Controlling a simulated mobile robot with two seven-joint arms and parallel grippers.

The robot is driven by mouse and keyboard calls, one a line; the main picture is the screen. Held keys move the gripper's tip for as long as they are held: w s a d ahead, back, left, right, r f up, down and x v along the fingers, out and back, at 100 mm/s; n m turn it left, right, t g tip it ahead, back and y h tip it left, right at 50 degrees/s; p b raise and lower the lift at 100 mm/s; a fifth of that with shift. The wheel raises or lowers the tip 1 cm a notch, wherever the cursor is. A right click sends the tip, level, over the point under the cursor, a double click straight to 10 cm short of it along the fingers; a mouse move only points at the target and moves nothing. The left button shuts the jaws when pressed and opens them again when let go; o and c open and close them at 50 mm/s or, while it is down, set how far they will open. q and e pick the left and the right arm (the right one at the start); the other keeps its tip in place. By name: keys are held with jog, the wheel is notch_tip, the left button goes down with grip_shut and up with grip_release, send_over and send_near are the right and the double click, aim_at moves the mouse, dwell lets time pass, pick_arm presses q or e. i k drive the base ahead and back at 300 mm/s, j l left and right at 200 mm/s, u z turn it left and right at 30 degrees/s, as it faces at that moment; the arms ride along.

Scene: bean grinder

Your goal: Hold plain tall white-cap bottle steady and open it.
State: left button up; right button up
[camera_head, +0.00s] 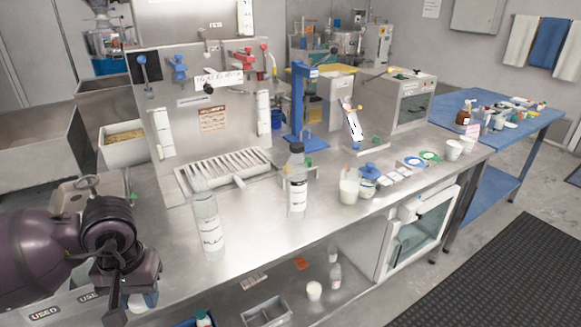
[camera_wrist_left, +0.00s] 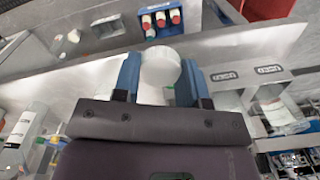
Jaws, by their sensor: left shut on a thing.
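My left gripper (camera_head: 132,290) is at the lower left in the head view, by the bench's left front edge. In the left wrist view its blue fingertips (camera_wrist_left: 159,80) are shut on a white rounded thing (camera_wrist_left: 160,68), which looks like a white cap or bottle top. In the head view my gripper hides most of it, so I cannot tell its full shape. A tall clear bottle with a pale top (camera_head: 208,220) stands upright on the bench, right of my left gripper and apart from it. My right gripper is not in view.
A black-capped bottle (camera_head: 297,185) stands further right on the steel bench (camera_head: 260,225). A white jar (camera_head: 349,187) and a blue-lidded jar (camera_head: 367,183) stand beyond it. A slotted rack (camera_head: 222,170) and a blue stand (camera_head: 300,105) are behind. The bench front between the bottles is clear.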

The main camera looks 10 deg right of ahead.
aim_at(205, 209)
jog(key=i+l+z, duration=0.15)
jog(key=l, duration=0.2)
jog(key=i+l+z, duration=0.15)
jog(key=l, duration=0.2)
jog(key=i+l+z, duration=0.6)
jog(key=i+l, duration=0.1)
jog(key=i, duration=0.05)
